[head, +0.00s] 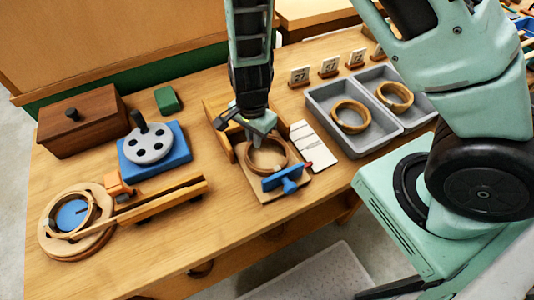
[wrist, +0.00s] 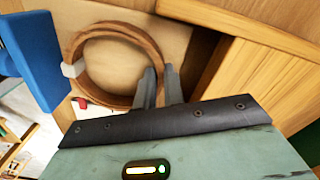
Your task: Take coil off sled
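The coil (head: 247,158), a brown bark ring, sits on the wooden sled (head: 268,193), inside its low fence. The blue clamp (head: 286,178) stands at the sled's front right, beside the coil. My gripper (head: 260,138) reaches down from above to the coil's far side. In the wrist view the coil (wrist: 76,70) lies on the pale sled board. My gripper's two fingers (wrist: 160,82) are close together on either side of the coil's wall and look shut on it. The fingertip contact is partly hidden. The blue clamp (wrist: 32,55) shows at the left there.
A grey two-part tray (head: 352,152) at the right holds two similar rings. A white card (head: 312,147) lies right of the sled. A blue block with a grey disc (head: 150,145), a wooden box (head: 82,120) and a round jig with a long handle (head: 75,213) stand left.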

